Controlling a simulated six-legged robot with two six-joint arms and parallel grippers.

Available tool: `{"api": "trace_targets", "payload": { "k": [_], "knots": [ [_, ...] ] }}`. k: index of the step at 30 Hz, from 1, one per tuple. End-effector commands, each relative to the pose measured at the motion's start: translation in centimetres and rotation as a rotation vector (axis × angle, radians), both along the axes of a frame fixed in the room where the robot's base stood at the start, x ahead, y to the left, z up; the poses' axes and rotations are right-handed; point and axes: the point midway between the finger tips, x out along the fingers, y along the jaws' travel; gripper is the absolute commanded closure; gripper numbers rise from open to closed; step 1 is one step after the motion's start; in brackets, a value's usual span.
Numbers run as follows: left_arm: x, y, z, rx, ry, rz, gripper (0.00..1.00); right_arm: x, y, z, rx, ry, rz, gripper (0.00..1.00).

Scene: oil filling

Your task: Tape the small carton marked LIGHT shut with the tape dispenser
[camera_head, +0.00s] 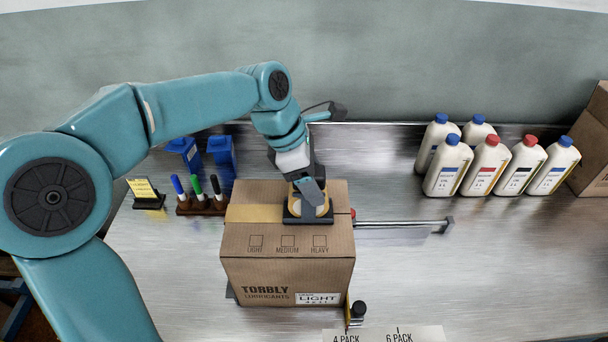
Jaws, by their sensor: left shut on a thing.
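A cardboard carton (286,270) with a LIGHT label on its front stands on the metal bench, its top flaps closed. A strip of tan tape (254,213) shows along the left part of the top seam. My left gripper (309,190) is shut on the tape dispenser (296,216), a dark holder with a tan roll. The dispenser is over the right half of the carton's top, at the seam. Whether it touches the carton I cannot tell, and the gripper hides part of it. My right gripper is out of view.
Several white bottles (487,165) with blue or red caps stand at the back right, beside another carton (592,150). Blue, green and black markers (197,189) stand in a rack left of the carton. A metal bar (400,223) extends right from the carton. The bench's right front is clear.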

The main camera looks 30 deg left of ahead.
Motion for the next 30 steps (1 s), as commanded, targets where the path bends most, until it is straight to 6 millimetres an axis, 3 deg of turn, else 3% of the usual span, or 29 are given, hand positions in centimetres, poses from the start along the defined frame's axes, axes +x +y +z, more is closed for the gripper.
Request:
{"api": "trace_targets", "payload": {
  "k": [30],
  "knots": [
    [2.8,-4.5,0.1,0.001,0.0,-0.001,0.61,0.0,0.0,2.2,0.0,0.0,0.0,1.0]
  ]
}}
